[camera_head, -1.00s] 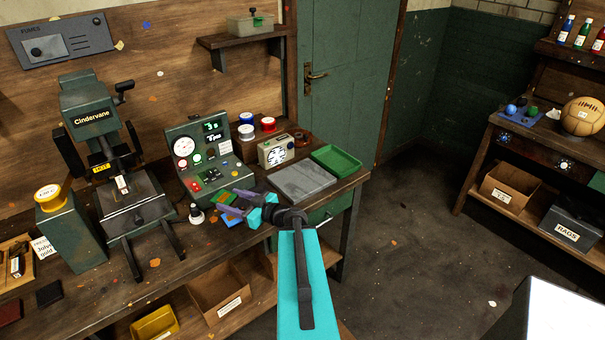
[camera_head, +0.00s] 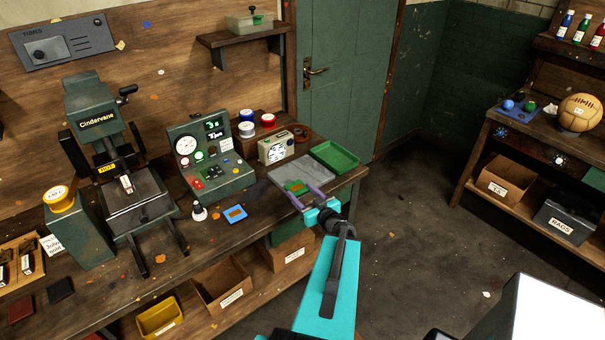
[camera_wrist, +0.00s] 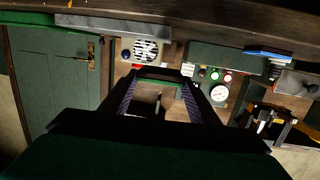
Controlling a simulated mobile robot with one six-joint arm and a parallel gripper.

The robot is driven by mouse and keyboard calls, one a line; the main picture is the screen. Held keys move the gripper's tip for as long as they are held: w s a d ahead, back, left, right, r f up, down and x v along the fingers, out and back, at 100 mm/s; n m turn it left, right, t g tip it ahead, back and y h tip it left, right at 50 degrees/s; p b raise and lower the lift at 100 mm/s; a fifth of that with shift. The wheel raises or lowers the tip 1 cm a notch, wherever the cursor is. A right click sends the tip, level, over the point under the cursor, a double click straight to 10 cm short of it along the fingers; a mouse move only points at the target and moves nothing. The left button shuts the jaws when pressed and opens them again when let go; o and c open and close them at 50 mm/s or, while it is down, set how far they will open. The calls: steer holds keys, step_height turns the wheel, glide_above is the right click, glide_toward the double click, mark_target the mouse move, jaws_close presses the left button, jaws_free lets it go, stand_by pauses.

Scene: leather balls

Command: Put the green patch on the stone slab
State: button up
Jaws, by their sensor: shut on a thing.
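The green patch (camera_head: 296,186) has a brown mark on it and is held at the tips of my gripper (camera_head: 301,191). My gripper is shut on it. The patch is over the front left part of the grey stone slab (camera_head: 312,175), on the bench near the green tray. I cannot tell whether the patch touches the slab or hangs just above it. In the wrist view the fingers of my gripper (camera_wrist: 160,84) reach forward with a thin green edge between their tips.
A blue patch (camera_head: 235,214) lies on the bench left of the slab. A green tray (camera_head: 336,158) stands behind the slab, a timer box (camera_head: 276,147) behind left. A control box (camera_head: 208,160) and a press (camera_head: 125,190) stand farther left.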

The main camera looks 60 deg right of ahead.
steer(key=shift+w+a, duration=0.2)
steer(key=shift+w, duration=0.05)
steer(key=w+a+r+n+t+y+b, duration=0.15)
steer(key=w+a+n+y+b, duration=0.8)
steer(key=w+a, duration=1.3)
steer(key=w+a+n+g+y+b, duration=0.1)
steer(key=a+y, duration=0.4)
steer(key=a, duration=1)
steer(key=w+a+n+g+y+b, duration=0.1)
steer(key=a+n+g+y+b, duration=0.2)
steer(key=a, duration=1.3)
steer(key=r+n+g+y, duration=0.1)
steer(key=n+g+y, duration=0.1)
steer(key=g+y, duration=0.1)
steer(key=shift+w+a+n, duration=0.15)
steer(key=shift+w+n, duration=0.1)
steer(key=shift+n, duration=0.1)
steer(key=shift+s+f, duration=0.1)
steer(key=shift+s, duration=0.05)
